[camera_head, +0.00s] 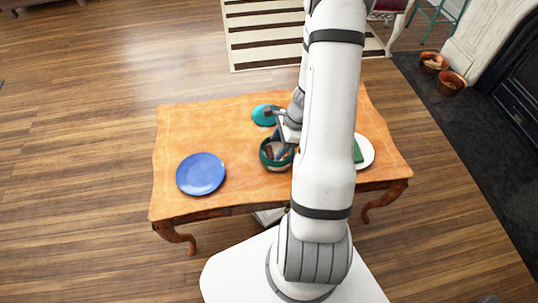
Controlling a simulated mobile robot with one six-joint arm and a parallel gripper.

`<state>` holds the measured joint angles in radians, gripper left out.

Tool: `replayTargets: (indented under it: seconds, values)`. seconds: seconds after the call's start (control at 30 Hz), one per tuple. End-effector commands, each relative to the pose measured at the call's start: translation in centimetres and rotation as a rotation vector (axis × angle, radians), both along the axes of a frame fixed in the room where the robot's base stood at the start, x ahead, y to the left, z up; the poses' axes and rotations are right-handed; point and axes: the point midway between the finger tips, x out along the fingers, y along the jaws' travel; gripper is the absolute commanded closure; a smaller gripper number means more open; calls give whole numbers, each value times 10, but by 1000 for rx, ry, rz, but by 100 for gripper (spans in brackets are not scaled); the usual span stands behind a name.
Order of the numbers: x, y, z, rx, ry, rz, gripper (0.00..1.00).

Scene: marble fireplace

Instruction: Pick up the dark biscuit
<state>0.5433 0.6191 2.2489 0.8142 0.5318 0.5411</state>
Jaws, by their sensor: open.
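A dark green bowl (264,162) stands near the middle of the wooden table. Something brown (268,152) shows inside it; it is too small and partly covered to tell whether it is the dark biscuit. No other dark biscuit can be made out. My gripper (274,131) is over the table between the bowl and a teal dish, with its jaws open. Whether it touches anything in the bowl cannot be told. My arm hides part of the table's right side.
The teal dish (262,116) lies behind the bowl. A blue plate (201,174) lies at the left on the wooden table (235,199). A white plate (367,151) with a green item (358,151) is at the right, partly behind my arm. The table's back left is clear.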

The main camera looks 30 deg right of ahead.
Motion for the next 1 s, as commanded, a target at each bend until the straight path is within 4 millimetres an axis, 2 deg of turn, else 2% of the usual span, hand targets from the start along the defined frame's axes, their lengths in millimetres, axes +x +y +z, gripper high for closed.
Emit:
replayTargets:
  seconds: [0.03, 0.1, 0.4, 0.73, 1.0]
  values:
    - [0, 3, -11, 2, 2, 1, 42]
    - [1, 6, -17, 1, 1, 2, 42]
    - [2, 8, -19, 0, -1, 2, 42]
    - [2, 8, -19, 0, -1, 3, 68]
    - [3, 8, -16, 0, -1, 4, 70]
